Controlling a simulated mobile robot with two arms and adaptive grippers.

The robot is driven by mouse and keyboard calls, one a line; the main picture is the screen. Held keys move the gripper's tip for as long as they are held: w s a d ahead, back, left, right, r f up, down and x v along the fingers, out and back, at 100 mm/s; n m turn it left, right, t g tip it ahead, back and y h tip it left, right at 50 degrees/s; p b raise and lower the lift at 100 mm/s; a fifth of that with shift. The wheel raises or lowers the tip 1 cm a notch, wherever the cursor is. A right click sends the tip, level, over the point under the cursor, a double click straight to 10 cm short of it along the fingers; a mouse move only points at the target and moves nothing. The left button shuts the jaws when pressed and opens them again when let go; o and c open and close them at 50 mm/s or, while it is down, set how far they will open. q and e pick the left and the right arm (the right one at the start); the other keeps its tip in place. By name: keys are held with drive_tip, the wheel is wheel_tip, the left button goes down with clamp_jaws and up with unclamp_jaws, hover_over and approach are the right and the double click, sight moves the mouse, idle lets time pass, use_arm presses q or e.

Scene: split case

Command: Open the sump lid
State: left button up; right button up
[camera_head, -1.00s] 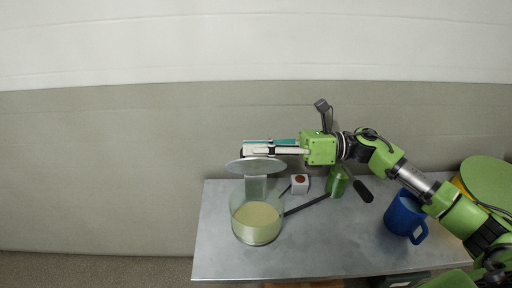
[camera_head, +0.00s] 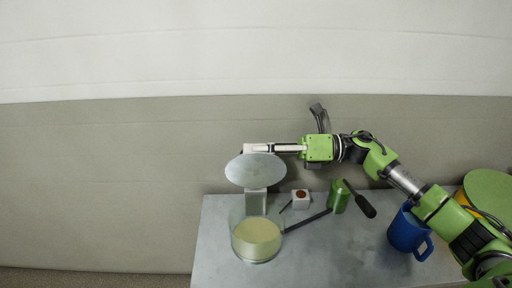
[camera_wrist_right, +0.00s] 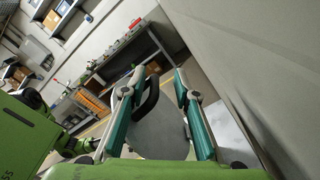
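The sump is a clear round vessel (camera_head: 257,248) with pale yellow contents, on the left of the table. Its grey disc lid (camera_head: 255,170) stands raised and tilted above the vessel, over a pale block at the back; the vessel's mouth is uncovered. My right gripper (camera_head: 248,148) is at the lid's upper edge. In the right wrist view, its two teal fingers (camera_wrist_right: 158,75) are apart. The lid (camera_wrist_right: 160,135) shows between them, with a black loop handle (camera_wrist_right: 149,97) close to the left finger; I cannot tell whether they touch. My left gripper is out of view.
On the metal table (camera_head: 320,255) are a white block with a brown top (camera_head: 300,199), a green container (camera_head: 338,198), dark-handled tools (camera_head: 308,221) and a blue mug (camera_head: 407,232). A yellow-green round item (camera_head: 487,190) is at right. The wall (camera_head: 120,180) stands behind.

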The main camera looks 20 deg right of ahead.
idle(0.4)
wheel_tip(320, 180, up, 10)
idle(0.5)
